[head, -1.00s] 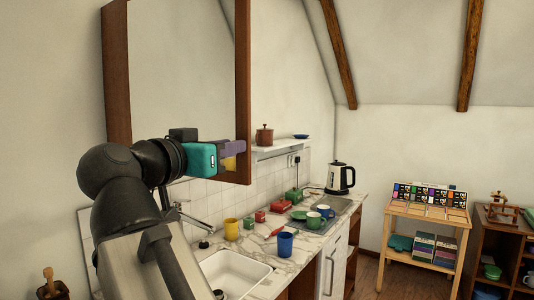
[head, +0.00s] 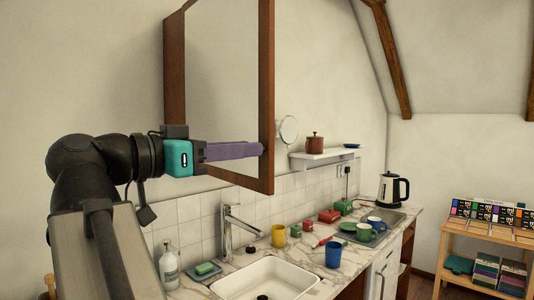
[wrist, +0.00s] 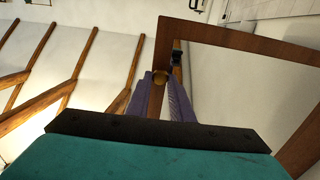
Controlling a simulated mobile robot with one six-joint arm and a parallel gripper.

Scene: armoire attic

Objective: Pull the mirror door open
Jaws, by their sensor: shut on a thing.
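The mirror door has a brown wooden frame (head: 267,95) around a pale reflecting pane (head: 222,85). It hangs high in the middle of the head view, above the sink. My gripper (head: 258,150) reaches it from the left, with its purple fingers across the lower pane to the right-hand rail. I cannot tell the door's exact angle.
Below are a white sink (head: 265,280), a tall tap (head: 229,230) and a soap bottle (head: 169,265). Cups, including a blue one (head: 333,254), and a kettle (head: 392,188) stand along the counter. A small shelf (head: 325,156) and round mirror (head: 288,130) are right of the door.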

